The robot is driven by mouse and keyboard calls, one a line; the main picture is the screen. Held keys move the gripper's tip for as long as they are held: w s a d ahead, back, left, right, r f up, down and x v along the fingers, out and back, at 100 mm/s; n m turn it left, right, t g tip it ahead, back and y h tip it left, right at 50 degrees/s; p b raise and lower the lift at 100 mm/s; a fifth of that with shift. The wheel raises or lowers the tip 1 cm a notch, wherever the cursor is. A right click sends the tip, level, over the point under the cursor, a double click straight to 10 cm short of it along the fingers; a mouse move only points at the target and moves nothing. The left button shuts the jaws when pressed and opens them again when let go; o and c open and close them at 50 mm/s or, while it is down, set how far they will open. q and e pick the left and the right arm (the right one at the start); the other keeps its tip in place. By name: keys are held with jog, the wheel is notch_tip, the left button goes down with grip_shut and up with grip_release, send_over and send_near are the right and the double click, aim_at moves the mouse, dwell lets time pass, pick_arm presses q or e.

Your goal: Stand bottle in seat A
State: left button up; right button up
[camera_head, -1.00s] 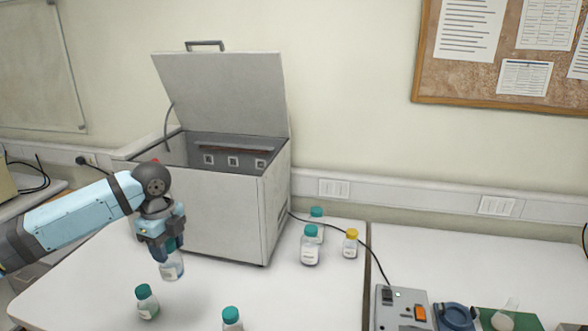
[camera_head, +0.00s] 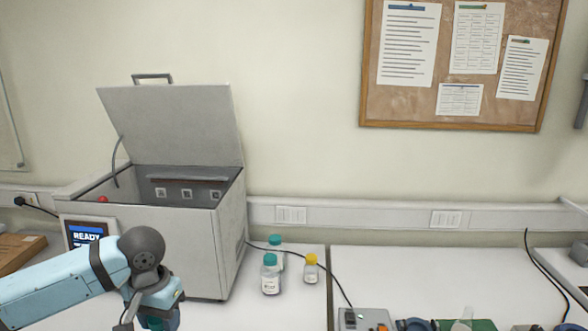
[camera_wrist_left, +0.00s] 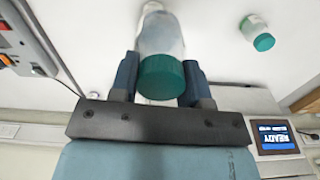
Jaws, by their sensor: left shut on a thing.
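My left gripper (camera_head: 160,312) is at the bottom edge of the head view, in front of the grey open-lidded box. In the left wrist view its fingers (camera_wrist_left: 160,84) are shut on a clear bottle (camera_wrist_left: 160,35) with a teal cap, gripped near the cap. In the head view the bottle is mostly hidden or cut off. The box (camera_head: 175,255) has its lid raised. Three small square labels line its inner back wall: left (camera_head: 161,193), middle (camera_head: 187,194) and right (camera_head: 215,195). Their lettering is too small to read, and the seats are hidden. My right gripper is not in view.
Two teal-capped bottles, one in front (camera_head: 270,275) and one behind (camera_head: 275,243), stand right of the box beside a yellow-capped bottle (camera_head: 311,268). Another teal-capped bottle (camera_wrist_left: 257,32) shows in the wrist view. A cable and a switch unit (camera_head: 362,320) lie further right.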

pick_arm(q)
jog(key=shift+s+d+n, duration=0.25)
jog(key=shift+d+n, duration=0.2)
jog(key=shift+n, duration=0.35)
jog(key=s+f, duration=0.5)
jog(key=f, duration=0.1)
jog(key=shift+s+f, duration=0.15)
jog(key=shift+f, duration=0.05)
jog(key=shift+d, duration=0.15)
